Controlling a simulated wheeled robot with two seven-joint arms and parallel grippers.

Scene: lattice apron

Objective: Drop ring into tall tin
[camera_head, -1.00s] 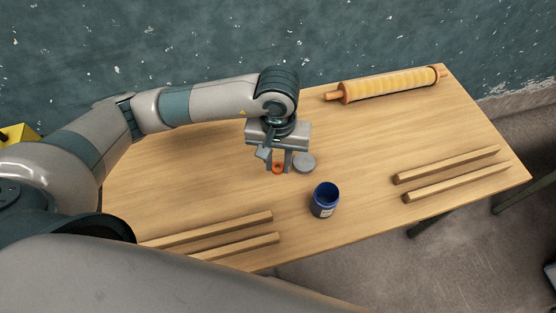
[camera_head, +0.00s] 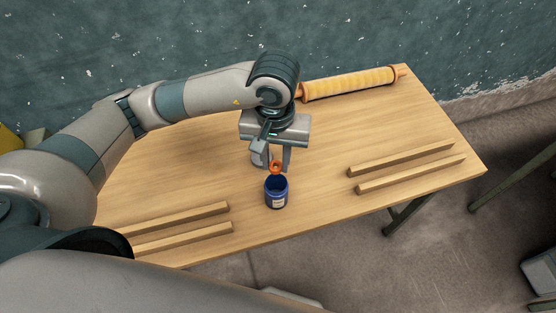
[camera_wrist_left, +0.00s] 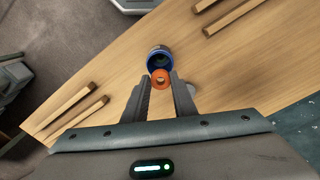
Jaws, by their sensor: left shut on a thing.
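The orange ring (camera_head: 276,168) is held between the fingertips of my left gripper (camera_head: 275,166). In the left wrist view the ring (camera_wrist_left: 160,77) sits between the two fingers. The tall tin (camera_head: 277,196) is blue with a pale label, open at the top, and stands upright on the table. The ring overlaps the back part of the tin's rim in the head view. In the left wrist view it overlaps the near rim of the tin (camera_wrist_left: 158,53). The ring appears above the rim; the exact height gap is unclear. My right gripper is not in view.
A grey disc (camera_head: 257,157), partly hidden by the gripper, lies on the wooden table (camera_head: 320,215). Paired wooden strips lie at the left (camera_head: 180,218) and right (camera_head: 400,160). A yellow roller (camera_head: 350,83) lies along the back edge.

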